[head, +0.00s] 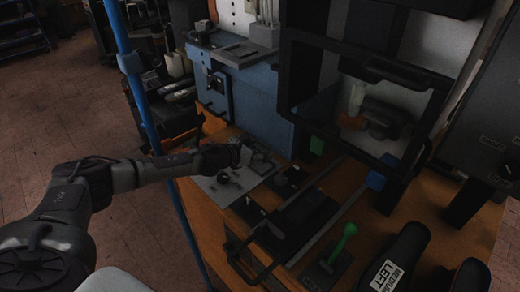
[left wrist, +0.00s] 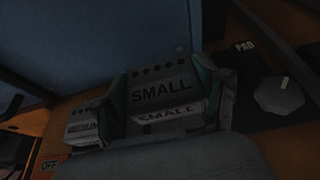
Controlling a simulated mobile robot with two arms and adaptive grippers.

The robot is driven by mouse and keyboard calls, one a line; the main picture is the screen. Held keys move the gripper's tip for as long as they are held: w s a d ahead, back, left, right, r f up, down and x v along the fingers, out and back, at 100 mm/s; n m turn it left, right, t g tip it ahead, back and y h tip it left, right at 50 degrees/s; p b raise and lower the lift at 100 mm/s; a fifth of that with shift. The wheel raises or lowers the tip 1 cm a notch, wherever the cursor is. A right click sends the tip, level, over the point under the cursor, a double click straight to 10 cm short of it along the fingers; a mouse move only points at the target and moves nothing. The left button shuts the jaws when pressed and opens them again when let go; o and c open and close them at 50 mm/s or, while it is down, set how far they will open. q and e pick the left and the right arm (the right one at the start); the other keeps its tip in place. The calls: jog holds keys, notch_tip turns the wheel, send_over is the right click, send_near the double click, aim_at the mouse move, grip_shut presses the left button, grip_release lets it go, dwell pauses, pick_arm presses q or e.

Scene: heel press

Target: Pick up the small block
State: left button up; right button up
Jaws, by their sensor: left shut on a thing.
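The small block (left wrist: 160,92), grey and labelled SMALL with a row of dark holes along its top, sits between the two fingers of my left gripper (left wrist: 168,100) in the left wrist view. The gripper is shut on it, with greenish finger pads at its sides. In the head view my left gripper (head: 244,158) is over the light plate at the left of the workbench, and the block there is too dark and small to make out clearly. Whether the block still touches the plate cannot be told. My right gripper is not in view.
A second labelled block (left wrist: 84,130) stands just left in the left wrist view. A grey octagonal piece (left wrist: 280,95) lies at right. The workbench (head: 415,213) also carries a green-knobbed lever (head: 346,236), a dark form labelled LEFT (head: 400,262) and a black-framed machine (head: 296,72). A blue post (head: 150,125) stands beside my left arm.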

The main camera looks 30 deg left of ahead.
pick_arm(q)
jog(key=d+r+p+v, duration=0.2)
jog(key=v, duration=1.1)
jog(key=shift+p, duration=0.35)
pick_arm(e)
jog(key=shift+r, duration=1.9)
